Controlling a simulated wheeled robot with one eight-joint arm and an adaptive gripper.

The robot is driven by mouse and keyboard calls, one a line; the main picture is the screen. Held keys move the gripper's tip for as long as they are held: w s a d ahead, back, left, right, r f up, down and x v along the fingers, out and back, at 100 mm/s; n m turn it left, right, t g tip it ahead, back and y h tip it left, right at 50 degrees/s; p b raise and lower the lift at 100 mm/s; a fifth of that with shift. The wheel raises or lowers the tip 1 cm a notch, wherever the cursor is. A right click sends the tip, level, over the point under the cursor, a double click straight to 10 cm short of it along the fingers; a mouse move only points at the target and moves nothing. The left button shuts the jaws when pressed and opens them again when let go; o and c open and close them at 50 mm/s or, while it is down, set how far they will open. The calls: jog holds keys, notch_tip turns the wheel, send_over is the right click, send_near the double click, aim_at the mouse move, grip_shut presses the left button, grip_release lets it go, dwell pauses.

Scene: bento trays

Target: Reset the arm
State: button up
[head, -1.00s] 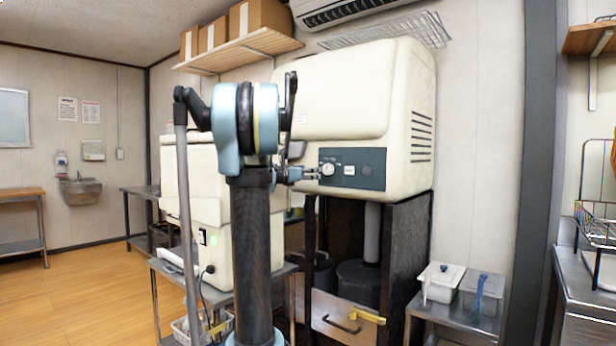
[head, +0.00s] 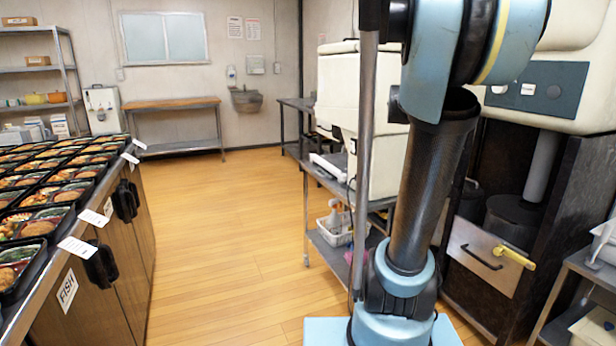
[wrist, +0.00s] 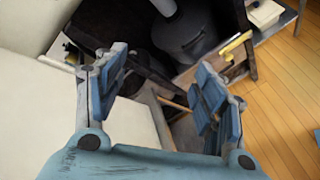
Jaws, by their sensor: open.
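My gripper (wrist: 160,95) shows in the wrist view with its two blue-padded fingers spread wide and nothing between them. In the head view my arm stands upright at the right of centre, and my gripper is out of sight there. Beyond the fingers in the wrist view are a dark cabinet interior with a round dark pot (wrist: 185,35) and a cream machine side at the left.
A counter (head: 125,215) with several bento trays stands at the left. A wooden-topped table (head: 175,103) is against the far wall. The wooden floor (head: 230,230) between is clear.

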jog(key=s+a+f+m+g+y, duration=0.2)
jog(key=s+a+f+m+y, duration=0.9)
jog(key=s+a+f, duration=1.3)
jog(key=a+f, duration=0.3)
jog(key=shift+a+g, duration=0.3)
jog(key=shift+a, duration=0.05)
jog(key=shift+a+f, duration=0.1)
jog(key=shift+f, duration=0.05)
jog(key=shift+c, duration=0.6)
